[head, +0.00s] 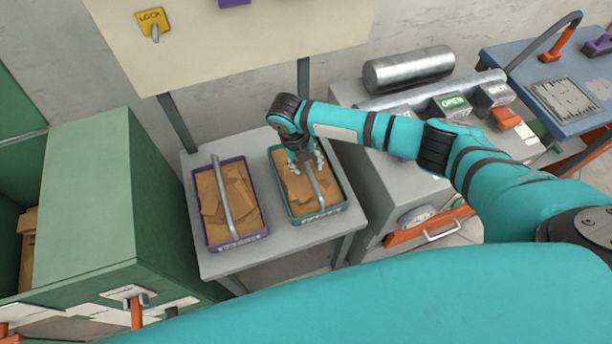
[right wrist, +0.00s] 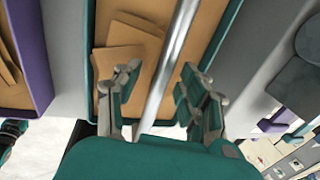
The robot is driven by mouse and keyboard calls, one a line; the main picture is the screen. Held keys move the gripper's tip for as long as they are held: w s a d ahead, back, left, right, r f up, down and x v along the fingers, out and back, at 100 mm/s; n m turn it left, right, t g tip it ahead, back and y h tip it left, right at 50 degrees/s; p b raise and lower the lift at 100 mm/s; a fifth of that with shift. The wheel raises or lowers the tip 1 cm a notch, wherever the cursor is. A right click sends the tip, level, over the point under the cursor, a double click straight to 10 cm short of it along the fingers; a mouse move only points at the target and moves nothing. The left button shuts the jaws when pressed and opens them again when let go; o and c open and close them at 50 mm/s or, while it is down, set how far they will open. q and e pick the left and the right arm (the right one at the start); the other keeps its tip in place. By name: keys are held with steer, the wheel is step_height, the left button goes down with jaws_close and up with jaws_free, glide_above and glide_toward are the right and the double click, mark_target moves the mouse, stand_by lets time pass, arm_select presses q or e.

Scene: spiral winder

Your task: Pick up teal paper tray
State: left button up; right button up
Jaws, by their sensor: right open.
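The teal paper tray (head: 320,214) sits on a small grey table, with brown paper pieces inside and a metal bar handle (head: 314,184) running lengthwise over it. My right gripper (head: 305,163) is over the tray, pointing down at the handle. In the right wrist view the open fingers (right wrist: 162,98) stand on either side of the handle (right wrist: 170,65), with the teal rim (right wrist: 228,32) beyond. I cannot tell whether a finger touches the bar. The gripper and wrist hide part of the tray's far end in the head view. My left gripper is not in view.
A purple tray (head: 237,242) of brown paper sits left of the teal one on the grey table (head: 262,252). A green cabinet (head: 90,190) stands at the left. A grey machine with a metal roller (head: 408,70) stands at the right. A board hangs behind.

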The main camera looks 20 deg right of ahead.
jaws_close()
steer(key=shift+w+r, duration=0.1)
steer(key=shift+r, duration=0.05)
stand_by(0.5)
